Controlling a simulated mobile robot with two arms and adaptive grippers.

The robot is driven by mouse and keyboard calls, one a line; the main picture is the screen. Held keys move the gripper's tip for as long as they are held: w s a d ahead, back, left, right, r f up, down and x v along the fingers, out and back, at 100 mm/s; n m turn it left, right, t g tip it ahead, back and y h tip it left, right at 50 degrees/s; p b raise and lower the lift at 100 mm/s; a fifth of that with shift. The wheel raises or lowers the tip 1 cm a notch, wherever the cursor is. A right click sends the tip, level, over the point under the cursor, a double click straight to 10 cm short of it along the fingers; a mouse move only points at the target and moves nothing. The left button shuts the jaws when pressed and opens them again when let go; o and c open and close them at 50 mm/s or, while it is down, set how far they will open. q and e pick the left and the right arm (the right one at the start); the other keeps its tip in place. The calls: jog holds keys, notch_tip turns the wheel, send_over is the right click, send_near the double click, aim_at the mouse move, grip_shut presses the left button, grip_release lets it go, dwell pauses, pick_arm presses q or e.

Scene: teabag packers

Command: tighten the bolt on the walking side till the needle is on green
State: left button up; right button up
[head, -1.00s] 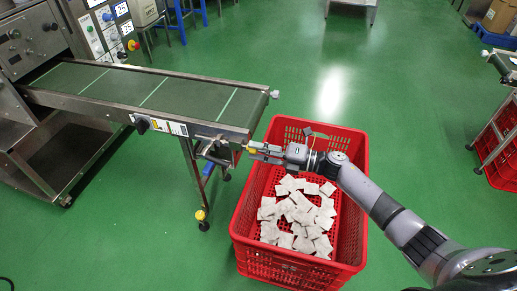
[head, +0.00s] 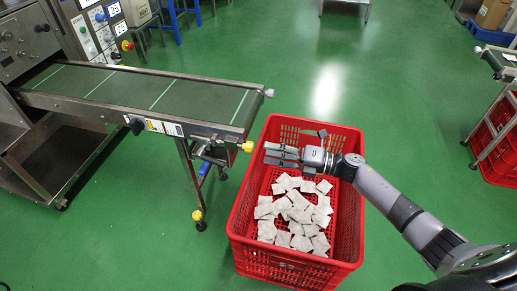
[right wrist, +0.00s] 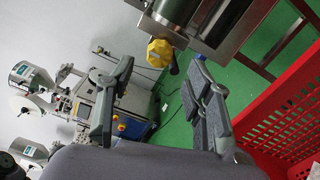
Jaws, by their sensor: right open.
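A yellow bolt knob (head: 247,147) sits at the near corner of the conveyor's (head: 160,95) end. It also shows in the right wrist view (right wrist: 160,53), beyond the fingertips. My right gripper (head: 268,153) is open and empty, just right of the knob and apart from it, above the red crate. In the right wrist view its two fingers (right wrist: 157,75) are spread wide, with the knob roughly between them but farther off. A pale knob (head: 269,93) is at the conveyor's far corner. I cannot make out a needle or green mark. My left gripper is not in view.
A red crate (head: 240,225) holding several white teabags (head: 295,210) stands under my right gripper, by the conveyor end. A blue handle (head: 204,168) and a conveyor leg are below the knob. The green floor (head: 400,100) is clear behind the crate.

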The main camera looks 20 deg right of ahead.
jog(key=v, duration=0.6)
dwell(0.4)
